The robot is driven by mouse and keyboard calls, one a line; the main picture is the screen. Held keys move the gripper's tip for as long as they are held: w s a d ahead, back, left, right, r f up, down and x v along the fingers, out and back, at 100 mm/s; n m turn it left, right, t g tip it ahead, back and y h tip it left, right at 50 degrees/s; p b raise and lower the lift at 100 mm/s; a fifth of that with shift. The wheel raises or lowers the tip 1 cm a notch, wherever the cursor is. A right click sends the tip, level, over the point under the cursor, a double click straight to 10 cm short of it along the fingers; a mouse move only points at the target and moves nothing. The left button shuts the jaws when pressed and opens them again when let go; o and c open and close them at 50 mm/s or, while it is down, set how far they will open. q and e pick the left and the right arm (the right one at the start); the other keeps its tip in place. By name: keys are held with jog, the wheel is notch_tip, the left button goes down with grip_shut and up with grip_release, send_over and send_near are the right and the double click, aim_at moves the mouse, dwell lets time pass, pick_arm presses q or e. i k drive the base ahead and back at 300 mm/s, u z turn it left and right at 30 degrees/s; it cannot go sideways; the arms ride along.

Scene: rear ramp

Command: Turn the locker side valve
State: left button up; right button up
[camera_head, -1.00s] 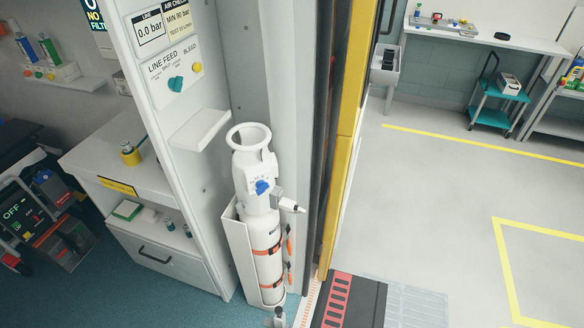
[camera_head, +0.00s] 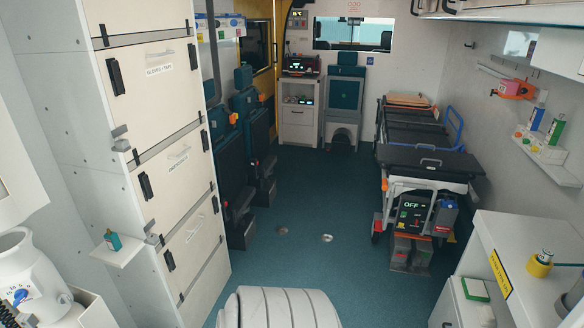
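A white cylinder (camera_head: 42,268) with a ring-shaped collar stands at the lower left edge, beside the locker wall. It has a blue valve knob (camera_head: 20,296) on its front, with small blue marks above it. The cylinder's lower part is cut off by the frame. Neither of my grippers is in view, so nothing is seen touching the knob.
Tall white lockers (camera_head: 165,85) with black handles line the left. A stretcher (camera_head: 415,137) stands at the right, a white counter (camera_head: 530,245) nearer. The teal floor (camera_head: 300,190) between is clear.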

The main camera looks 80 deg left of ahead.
aim_at(63, 298)
jog(key=u, duration=4.45)
